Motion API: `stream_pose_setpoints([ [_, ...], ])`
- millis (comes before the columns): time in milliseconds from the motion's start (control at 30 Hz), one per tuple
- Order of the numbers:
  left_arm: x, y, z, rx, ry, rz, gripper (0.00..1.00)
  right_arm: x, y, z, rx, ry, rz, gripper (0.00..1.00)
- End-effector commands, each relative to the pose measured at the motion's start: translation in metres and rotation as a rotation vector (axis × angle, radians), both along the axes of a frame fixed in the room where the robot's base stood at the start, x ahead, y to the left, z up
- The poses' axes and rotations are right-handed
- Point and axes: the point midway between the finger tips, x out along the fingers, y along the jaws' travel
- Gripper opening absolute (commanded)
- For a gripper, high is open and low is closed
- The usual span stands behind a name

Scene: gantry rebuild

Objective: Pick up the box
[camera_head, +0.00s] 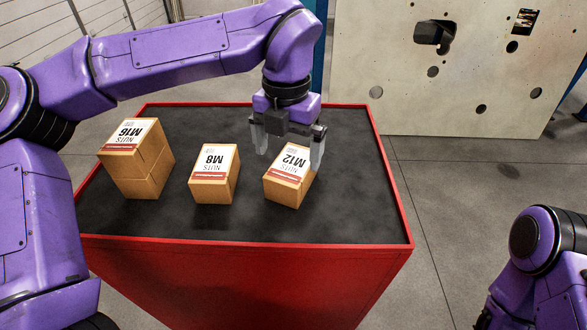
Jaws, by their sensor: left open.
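Three cardboard boxes with white labels stand in a row on a black-topped red cart (345,222). The M16 nuts box (139,170) is the tallest and stands at the left. The M8 nuts box (212,188) is in the middle. The M12 nuts box (284,190) is at the right. My left gripper (289,155) points down, open, just above and behind the M12 box. One finger is at the box's upper right side, the other at its upper left; I cannot tell whether either touches it. My right gripper is out of view.
The cart top has a raised red rim and bare room to the right of the M12 box and in front of the boxes. A large pale panel with holes (455,70) stands on the floor behind the cart. My right arm shows at the lower right.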

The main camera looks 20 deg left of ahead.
Motion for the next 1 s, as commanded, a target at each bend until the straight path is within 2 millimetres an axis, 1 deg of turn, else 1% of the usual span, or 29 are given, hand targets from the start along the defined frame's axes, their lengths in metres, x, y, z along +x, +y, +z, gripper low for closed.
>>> stream_pose_setpoints([
  [167, 0.002, -0.002, -0.022, 0.000, 0.005, -0.001, 1.00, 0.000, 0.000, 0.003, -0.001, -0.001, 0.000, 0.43],
  [300, 0.005, -0.005, -0.048, 0.000, 0.005, -0.001, 1.00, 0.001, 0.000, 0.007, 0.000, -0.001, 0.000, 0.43],
  [400, 0.005, -0.005, -0.060, -0.001, 0.002, 0.000, 1.00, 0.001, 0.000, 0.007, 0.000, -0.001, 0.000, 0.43],
  [633, 0.006, -0.005, -0.063, -0.001, 0.000, 0.001, 1.00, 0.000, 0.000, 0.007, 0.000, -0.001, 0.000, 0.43],
  [667, 0.005, -0.005, -0.063, -0.001, 0.000, 0.001, 0.94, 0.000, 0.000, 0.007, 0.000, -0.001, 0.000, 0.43],
  [700, 0.005, -0.005, -0.062, -0.001, 0.000, 0.001, 0.80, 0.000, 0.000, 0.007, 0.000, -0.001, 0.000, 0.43],
  [767, 0.005, -0.005, -0.062, -0.001, 0.000, 0.001, 0.61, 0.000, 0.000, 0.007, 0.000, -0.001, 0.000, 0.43],
  [800, 0.005, -0.005, -0.062, -0.001, 0.000, 0.000, 0.48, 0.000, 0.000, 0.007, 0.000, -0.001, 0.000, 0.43],
  [867, 0.005, -0.005, -0.062, -0.001, 0.000, 0.000, 0.29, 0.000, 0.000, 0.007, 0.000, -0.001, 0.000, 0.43],
  [1000, 0.006, -0.005, -0.061, -0.002, -0.001, 0.000, 0.29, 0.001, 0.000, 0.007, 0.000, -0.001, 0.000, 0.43],
])
